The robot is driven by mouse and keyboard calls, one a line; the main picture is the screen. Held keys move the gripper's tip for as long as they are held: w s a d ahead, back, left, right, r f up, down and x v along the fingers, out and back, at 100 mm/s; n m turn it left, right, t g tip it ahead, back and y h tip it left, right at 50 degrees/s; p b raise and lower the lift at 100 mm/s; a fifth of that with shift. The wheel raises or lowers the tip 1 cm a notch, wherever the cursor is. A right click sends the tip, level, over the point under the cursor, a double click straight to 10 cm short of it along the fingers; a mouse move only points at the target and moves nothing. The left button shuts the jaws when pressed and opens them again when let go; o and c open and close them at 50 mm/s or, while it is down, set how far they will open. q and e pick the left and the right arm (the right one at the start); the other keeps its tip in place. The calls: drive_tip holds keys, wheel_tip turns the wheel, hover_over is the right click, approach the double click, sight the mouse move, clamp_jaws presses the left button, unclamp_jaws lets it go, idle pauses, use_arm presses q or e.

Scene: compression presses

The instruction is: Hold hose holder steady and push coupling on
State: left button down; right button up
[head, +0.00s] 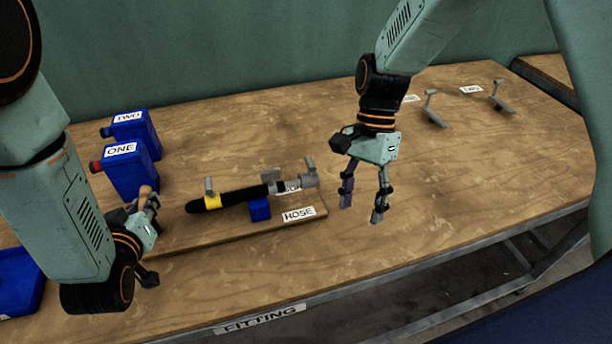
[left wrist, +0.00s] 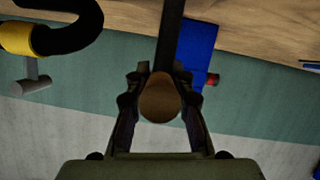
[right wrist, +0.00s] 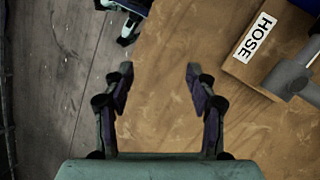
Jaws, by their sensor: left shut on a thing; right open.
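The black hose (head: 238,196) lies across a blue block (head: 260,210) on a low board labelled HOSE (head: 318,226). It has a yellow band with a grey lever at its left. A grey coupling (head: 306,178) is at the hose's right end; I cannot tell how far it is seated. My left gripper (head: 147,208) is shut on a brown handle (left wrist: 159,98) left of the hose; a dark bar runs beyond it in the left wrist view. My right gripper (head: 364,205) is open and empty, right of the coupling. The coupling's grey body shows in the right wrist view (right wrist: 292,77).
Blue containers labelled ONE (head: 125,172) and TWO (head: 138,128) stand at the back left. A blue bin (head: 18,282) is at the left edge. Grey levered fittings (head: 433,112) lie at the back right. The table's middle right is clear; its front edge bears a FITTING label.

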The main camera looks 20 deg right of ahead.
sight(310, 161)
drive_tip(key=w+a+r+m+t+y, duration=0.2)
drive_tip(key=w+r+m+t, duration=0.25)
drive_tip(key=w+r, duration=0.75)
drive_tip(key=shift+s+x, duration=0.1)
drive_tip(key=shift+x, duration=2.8)
drive_tip(key=shift+s+x, duration=0.15)
drive_tip(key=shift+x, duration=2.8)
drive_tip(key=shift+d+f, duration=0.1)
drive_tip(key=shift+d, duration=0.1)
drive_tip(key=shift+c, duration=0.2)
clamp_jaws()
